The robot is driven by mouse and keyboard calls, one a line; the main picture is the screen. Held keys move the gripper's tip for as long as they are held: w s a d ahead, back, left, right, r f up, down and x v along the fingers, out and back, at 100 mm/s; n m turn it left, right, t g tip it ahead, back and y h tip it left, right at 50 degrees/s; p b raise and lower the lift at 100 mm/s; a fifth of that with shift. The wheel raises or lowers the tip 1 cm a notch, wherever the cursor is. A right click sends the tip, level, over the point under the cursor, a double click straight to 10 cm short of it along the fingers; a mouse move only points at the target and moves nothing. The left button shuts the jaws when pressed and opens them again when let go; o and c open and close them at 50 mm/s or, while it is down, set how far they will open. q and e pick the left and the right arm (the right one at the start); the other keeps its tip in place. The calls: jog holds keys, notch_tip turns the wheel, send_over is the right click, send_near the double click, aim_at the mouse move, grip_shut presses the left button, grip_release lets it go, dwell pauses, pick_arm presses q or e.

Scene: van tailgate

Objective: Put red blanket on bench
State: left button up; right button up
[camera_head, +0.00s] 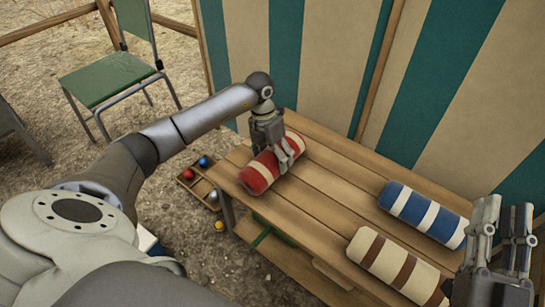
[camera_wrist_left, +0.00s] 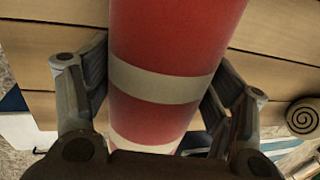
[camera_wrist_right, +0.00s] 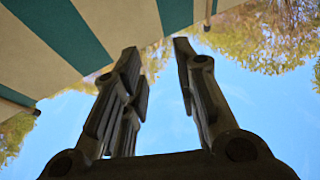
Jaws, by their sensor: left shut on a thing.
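The red blanket (camera_head: 259,173) is a roll with cream stripes. It is at the left end of the slatted wooden bench (camera_head: 318,199), on or just over its top; I cannot tell if it touches. My left gripper (camera_head: 279,158) is shut on the red blanket from above. In the left wrist view the red roll (camera_wrist_left: 170,40) runs between the two fingers (camera_wrist_left: 160,100). My right gripper (camera_head: 503,225) is at the lower right of the head view, raised and empty. In the right wrist view its fingers (camera_wrist_right: 155,60) stand apart against the sky.
A blue striped roll (camera_head: 424,214) and a brown striped roll (camera_head: 397,266) lie on the bench's right part. A striped canvas wall (camera_head: 330,60) stands behind.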

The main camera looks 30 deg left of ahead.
pick_arm(q)
jog(key=o, duration=1.3)
jog(key=shift+c, duration=0.2)
jog(key=shift+r, duration=0.15)
